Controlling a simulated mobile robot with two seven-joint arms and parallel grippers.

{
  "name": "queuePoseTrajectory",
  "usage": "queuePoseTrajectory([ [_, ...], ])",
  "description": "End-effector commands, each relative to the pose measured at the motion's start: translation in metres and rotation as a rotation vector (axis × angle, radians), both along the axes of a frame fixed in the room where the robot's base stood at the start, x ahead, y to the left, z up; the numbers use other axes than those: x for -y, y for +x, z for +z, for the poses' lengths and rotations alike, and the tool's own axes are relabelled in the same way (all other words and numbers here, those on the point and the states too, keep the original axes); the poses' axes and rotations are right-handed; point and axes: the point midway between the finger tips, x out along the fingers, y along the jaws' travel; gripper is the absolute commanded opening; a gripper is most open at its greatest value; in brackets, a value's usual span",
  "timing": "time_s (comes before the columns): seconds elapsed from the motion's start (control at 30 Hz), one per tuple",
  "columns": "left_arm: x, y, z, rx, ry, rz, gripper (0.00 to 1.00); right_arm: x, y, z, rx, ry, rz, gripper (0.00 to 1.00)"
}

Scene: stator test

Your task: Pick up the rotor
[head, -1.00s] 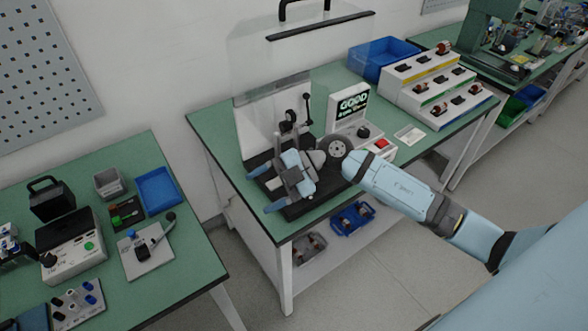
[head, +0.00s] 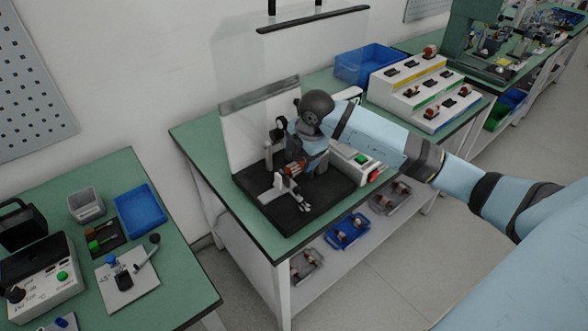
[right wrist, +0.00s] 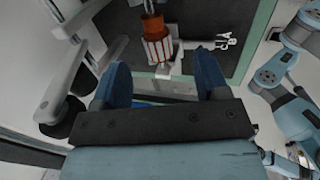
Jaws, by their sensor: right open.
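The rotor (head: 294,168), with copper-coloured and pale striped parts, sits in the black-based test fixture (head: 262,196) on the middle green table. My right gripper (head: 303,153) is over the fixture, close to the rotor and partly hidden by its own wrist. In the right wrist view the two blue fingers of the right gripper (right wrist: 164,78) are spread apart with nothing between them. The rotor (right wrist: 157,40) shows just beyond the fingertips, roughly in line with the gap. My left gripper is not in view.
A clear guard panel with a black handle (head: 312,18) stands above the fixture. A stepped white rack (head: 402,82) with small parts and a blue bin (head: 368,64) are at the back right. Bins with parts, including a blue one (head: 347,232), lie on the lower shelf.

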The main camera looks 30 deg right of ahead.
Motion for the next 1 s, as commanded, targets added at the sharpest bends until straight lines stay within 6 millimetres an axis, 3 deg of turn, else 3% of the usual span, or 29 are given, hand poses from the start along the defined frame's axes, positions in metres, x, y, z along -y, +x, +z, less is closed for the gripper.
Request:
queuePoseTrajectory([
  [0.23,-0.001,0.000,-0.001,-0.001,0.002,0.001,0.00,-0.002,0.006,-0.018,-0.001,0.002,0.001,0.68],
  [0.5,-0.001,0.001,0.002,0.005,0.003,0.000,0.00,-0.006,0.019,-0.054,0.000,0.002,0.001,0.68],
  [0.8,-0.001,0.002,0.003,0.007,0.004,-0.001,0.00,-0.006,0.021,-0.059,0.001,0.001,0.002,0.68],
  [0.87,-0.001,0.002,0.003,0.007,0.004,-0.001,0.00,-0.006,0.021,-0.059,0.001,0.001,0.002,0.56],
  [1.0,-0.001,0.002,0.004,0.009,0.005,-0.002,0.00,-0.006,0.020,-0.059,0.001,0.001,0.001,0.24],
])
